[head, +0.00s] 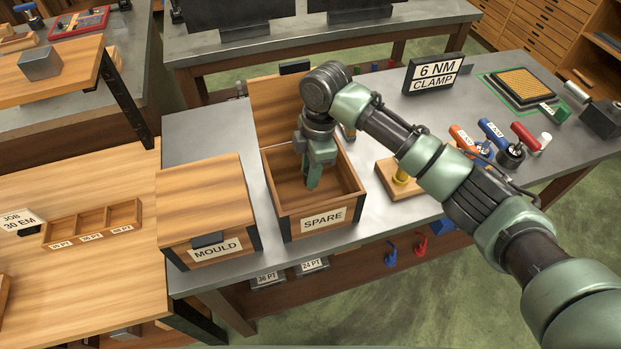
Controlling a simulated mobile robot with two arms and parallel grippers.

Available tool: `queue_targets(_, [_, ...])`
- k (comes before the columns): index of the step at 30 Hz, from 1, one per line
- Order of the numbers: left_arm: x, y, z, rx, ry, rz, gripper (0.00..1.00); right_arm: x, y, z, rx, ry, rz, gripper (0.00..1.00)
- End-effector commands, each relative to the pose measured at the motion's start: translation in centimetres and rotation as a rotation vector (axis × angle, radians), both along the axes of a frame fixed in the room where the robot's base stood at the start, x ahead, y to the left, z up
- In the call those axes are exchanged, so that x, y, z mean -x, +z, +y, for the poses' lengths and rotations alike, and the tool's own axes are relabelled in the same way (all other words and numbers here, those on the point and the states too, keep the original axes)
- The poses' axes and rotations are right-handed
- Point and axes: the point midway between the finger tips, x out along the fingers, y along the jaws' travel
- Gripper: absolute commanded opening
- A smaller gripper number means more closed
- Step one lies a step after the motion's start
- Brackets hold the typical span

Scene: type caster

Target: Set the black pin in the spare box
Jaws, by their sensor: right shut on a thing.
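The spare box (273,198) is an open wooden box labelled SPARE on the grey metal bench. Its lid (283,103) stands raised at the back. My right gripper (312,184) points down inside the box opening, between its walls, with its fingers shut. The fingers and wrist hide what they hold; the black pin does not show clearly, in the grip or elsewhere. I cannot tell whether the fingertips touch the box floor. My left gripper is not in view.
A shut box labelled MOULD (205,207) stands just left of the spare box. A wooden block with a yellow part (400,178) is to the right, under my arm. A clamp sign (434,74) and coloured-handled tools (493,134) stand farther right.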

Motion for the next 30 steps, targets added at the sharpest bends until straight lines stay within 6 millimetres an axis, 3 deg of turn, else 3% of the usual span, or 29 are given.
queue_targets(9, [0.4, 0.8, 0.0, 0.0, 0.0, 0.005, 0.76, 0.1, -4.0, 0.0, 0.001, -0.001, 0.002, 0.0])
queue_targets(20, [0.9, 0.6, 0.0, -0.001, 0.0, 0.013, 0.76, 0.1, -4.4, 0.0, 0.001, 0.0, 0.002, 0.0])
queue_targets(21, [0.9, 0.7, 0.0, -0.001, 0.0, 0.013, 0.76, 0.1, -4.4, 0.0, 0.0, 0.0, 0.001, 0.36])
queue_targets(23, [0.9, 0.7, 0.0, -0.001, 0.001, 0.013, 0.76, 0.1, -4.4, 0.0, 0.0, 0.0, 0.001, 0.5])
queue_targets(30, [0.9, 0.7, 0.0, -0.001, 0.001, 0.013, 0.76, 0.0, -4.4, 0.0, 0.0, 0.0, 0.001, 0.5])
